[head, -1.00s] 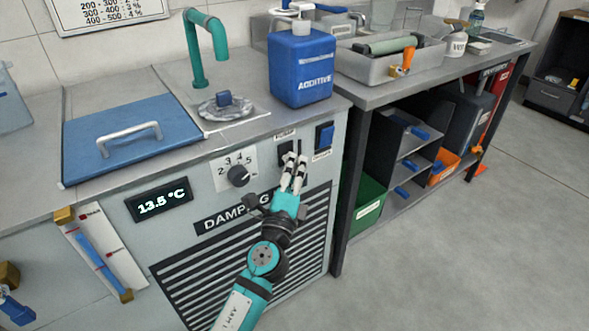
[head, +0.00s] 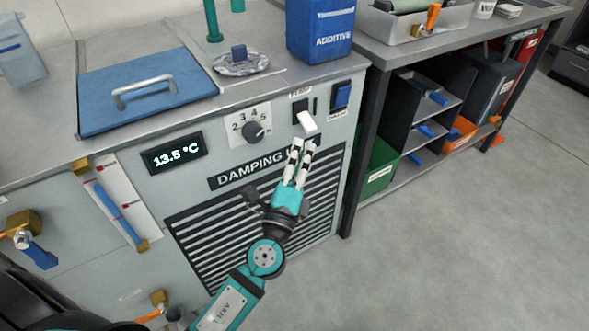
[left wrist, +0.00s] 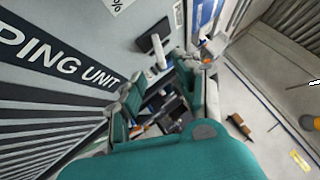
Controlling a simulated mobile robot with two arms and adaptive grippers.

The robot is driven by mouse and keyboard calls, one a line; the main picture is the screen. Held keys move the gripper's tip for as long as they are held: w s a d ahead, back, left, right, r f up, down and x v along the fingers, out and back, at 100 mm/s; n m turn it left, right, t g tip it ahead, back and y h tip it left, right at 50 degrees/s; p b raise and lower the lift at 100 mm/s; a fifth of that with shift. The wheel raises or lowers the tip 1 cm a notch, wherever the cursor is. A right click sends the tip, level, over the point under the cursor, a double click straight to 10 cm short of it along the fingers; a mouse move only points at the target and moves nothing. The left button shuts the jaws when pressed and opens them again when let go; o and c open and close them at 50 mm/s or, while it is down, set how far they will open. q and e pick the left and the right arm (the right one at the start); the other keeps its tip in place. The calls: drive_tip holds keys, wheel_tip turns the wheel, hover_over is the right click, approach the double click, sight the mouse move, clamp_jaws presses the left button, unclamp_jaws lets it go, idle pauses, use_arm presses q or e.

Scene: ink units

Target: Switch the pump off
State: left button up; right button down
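The pump switch (head: 304,112) is on the front panel of the damping unit, under a small label. It has a black plate and a white lever (head: 307,122) that sticks out and slopes down. The switch also shows in the left wrist view (left wrist: 151,38), just ahead of the fingers. My left gripper (head: 303,146) is just below the lever, with its fingers pointing up at it. In the left wrist view, the fingers (left wrist: 166,82) stand apart with nothing between them. My right gripper is not in view.
A blue switch (head: 341,96) sits right of the pump switch. A dial (head: 253,131) and a 13.5 °C display (head: 174,152) are to the left. A blue additive container (head: 320,32) stands on the worktop above. The floor (head: 470,240) at the right is clear.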

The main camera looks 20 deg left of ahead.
use_arm(q)
drive_tip(key=v, duration=0.4)
drive_tip(key=shift+s, duration=0.1)
idle(0.3)
